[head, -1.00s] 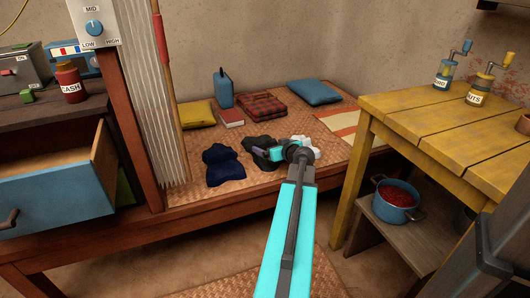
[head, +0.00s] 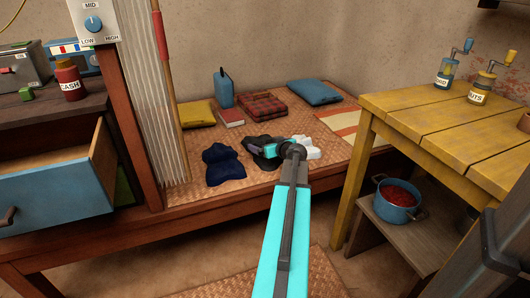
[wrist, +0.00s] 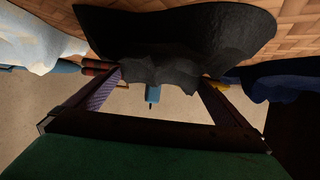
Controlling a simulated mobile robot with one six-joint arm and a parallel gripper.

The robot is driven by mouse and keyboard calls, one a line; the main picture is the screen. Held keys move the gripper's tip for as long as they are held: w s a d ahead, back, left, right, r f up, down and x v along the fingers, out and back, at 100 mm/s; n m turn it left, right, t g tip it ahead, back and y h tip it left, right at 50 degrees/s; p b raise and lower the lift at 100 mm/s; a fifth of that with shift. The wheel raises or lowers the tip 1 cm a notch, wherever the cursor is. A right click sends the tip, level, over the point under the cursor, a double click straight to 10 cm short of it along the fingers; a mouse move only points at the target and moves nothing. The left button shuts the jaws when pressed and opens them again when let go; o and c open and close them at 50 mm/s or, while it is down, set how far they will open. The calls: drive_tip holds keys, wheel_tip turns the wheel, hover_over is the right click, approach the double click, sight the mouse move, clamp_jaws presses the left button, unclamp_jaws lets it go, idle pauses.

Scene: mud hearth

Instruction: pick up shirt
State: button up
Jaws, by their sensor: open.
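Three crumpled cloths lie along the front of a woven mat (head: 190,190): a dark blue one (head: 222,167) at left, a black one (head: 266,164) in the middle and a white one (head: 311,153) at right. I cannot tell which is the shirt. My gripper (head: 258,150) is open over the black cloth and hides part of it. In the wrist view the black cloth (wrist: 180,40) shows between and beyond the open fingers (wrist: 162,82). Contact cannot be told. The white cloth (wrist: 35,40) and dark blue cloth (wrist: 270,82) lie to either side.
Behind are a yellow cushion (head: 197,114), a red book (head: 231,118), a blue container (head: 223,88), a plaid folded cloth (head: 263,106) and a blue cushion (head: 313,92). A wooden post (head: 138,130) stands left; a yellow table (head: 440,125) stands right, with a blue pot (head: 396,207) beneath.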

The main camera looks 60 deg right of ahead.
sight(265, 143)
drive_tip(key=shift+x, duration=0.95)
drive_tip(key=shift+c, duration=0.3)
drive_tip(key=c, duration=0.9)
drive_tip(key=shift+r, duration=0.1)
drive_tip(key=shift+r+p, duration=1.4)
drive_tip(key=shift+r, duration=3.5)
